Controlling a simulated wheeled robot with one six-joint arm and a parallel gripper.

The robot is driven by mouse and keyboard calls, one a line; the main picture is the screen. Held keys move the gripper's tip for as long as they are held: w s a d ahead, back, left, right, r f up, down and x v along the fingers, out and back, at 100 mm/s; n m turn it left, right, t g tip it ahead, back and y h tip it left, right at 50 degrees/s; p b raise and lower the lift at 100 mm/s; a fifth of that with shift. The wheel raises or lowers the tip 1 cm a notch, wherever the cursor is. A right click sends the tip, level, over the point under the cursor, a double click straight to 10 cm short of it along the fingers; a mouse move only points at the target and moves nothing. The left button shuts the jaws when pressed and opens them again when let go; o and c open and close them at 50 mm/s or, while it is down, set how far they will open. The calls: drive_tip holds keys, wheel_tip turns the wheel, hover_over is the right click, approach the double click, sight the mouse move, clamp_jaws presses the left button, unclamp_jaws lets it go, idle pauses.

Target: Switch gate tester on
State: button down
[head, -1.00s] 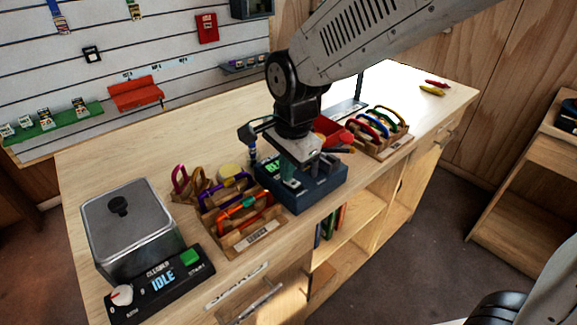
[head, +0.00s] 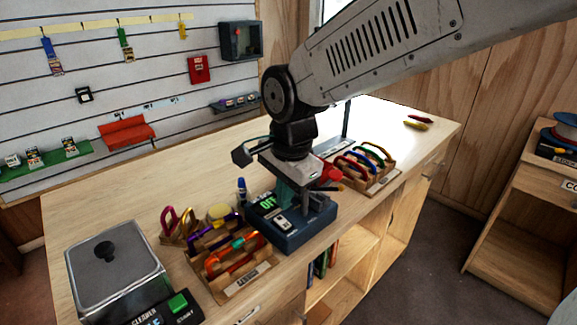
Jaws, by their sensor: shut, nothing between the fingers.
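The gate tester (head: 292,242) is a dark blue box on the workbench in the head view. Its small green display (head: 267,203) appears to read OFF. A pale switch (head: 283,223) shows on its top near the front left. A teal part stands at the back of the box, partly behind my gripper. My gripper (head: 318,187) is shut and empty, over the right rear part of the tester. Its fingertips are small and dark against the tester, so I cannot tell if they touch it. The switch is uncovered.
A wooden tray (head: 243,284) of coloured carabiners stands close to the tester's left. Another carabiner rack (head: 384,182) is at its right. A metal cleaner tank (head: 115,270) stands at the left end of the bench (head: 120,208). The back left of the bench is clear.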

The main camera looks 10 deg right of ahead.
wheel_tip(320, 180, up, 9)
drive_tip(key=s+d, duration=0.1)
drive_tip(key=shift+s, duration=0.25)
drive_tip(key=shift+r, duration=0.1)
